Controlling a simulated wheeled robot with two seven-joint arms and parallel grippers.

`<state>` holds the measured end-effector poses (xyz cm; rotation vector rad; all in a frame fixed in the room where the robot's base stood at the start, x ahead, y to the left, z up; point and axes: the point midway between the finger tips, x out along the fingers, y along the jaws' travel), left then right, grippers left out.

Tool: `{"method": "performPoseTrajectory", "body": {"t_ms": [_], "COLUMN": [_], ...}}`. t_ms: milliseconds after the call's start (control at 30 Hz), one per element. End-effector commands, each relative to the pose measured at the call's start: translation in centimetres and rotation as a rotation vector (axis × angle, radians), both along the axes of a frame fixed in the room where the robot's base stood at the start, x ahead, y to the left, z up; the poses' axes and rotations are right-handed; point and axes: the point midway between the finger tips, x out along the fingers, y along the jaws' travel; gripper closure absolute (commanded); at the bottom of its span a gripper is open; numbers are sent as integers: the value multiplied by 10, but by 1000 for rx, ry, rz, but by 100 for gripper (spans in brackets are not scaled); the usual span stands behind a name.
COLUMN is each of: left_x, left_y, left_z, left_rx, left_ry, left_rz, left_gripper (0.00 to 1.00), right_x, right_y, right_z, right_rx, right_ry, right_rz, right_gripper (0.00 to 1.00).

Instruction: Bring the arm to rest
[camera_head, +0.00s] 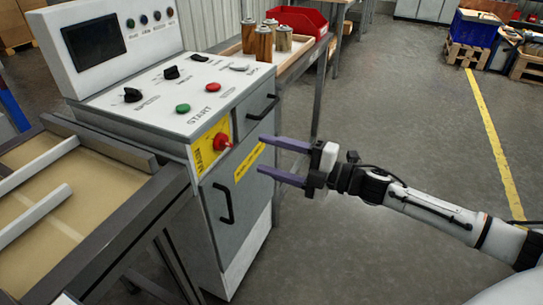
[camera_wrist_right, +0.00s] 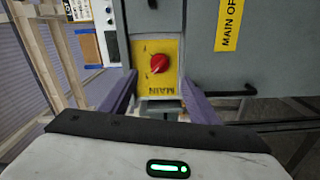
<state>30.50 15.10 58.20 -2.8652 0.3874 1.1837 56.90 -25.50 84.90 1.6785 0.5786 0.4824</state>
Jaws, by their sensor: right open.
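My right gripper (camera_head: 282,161) is open and empty in the head view. Its two purple fingers point left at the front of the grey control cabinet (camera_head: 243,215). They are near a red rotary switch (camera_head: 222,141) on a yellow plate, with a visible gap to it in the head view. In the right wrist view the same red switch (camera_wrist_right: 158,63) appears ahead, between and beyond the fingers (camera_wrist_right: 152,100). A yellow label reading "MAIN O..." (camera_wrist_right: 231,24) is beside it. My left gripper is in neither view.
The console top carries black knobs, a green button (camera_head: 183,108) and a red button (camera_head: 213,87). A tray (camera_head: 291,61) with several cartridges and a red bin (camera_head: 297,20) stand behind. A conveyor-like table (camera_head: 106,232) is at left.

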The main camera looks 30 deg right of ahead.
Motion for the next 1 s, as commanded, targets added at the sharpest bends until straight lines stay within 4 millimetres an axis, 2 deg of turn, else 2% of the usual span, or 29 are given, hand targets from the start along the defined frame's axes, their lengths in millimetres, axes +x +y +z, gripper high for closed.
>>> {"method": "performPoseTrajectory", "body": {"t_ms": [333, 467, 567, 667, 700, 800, 900, 1000], "left_x": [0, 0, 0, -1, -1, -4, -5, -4], "left_y": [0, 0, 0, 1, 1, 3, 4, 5], "left_z": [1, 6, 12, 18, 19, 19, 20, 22], "left_rx": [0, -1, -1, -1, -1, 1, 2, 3], "left_ry": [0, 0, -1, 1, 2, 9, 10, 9], "left_rz": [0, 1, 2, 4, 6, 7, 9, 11], "left_gripper": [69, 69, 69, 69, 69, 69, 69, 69], "right_x": [-1, -14, -40, -83, -104, -158, -207, -242], "right_y": [2, 19, 41, 60, 66, 78, 87, 93], "right_z": [-3, -31, -75, -127, -147, -189, -217, -234], "right_rx": [11, 126, 305, 515, 593, 756, 872, 943], "right_ry": [11, 118, 301, 545, 645, 869, 1042, 1159], "right_rz": [-5, -59, -166, -327, -396, -563, -702, -800], "right_gripper": [45, 45, 45, 45, 45, 45, 45, 45]}}
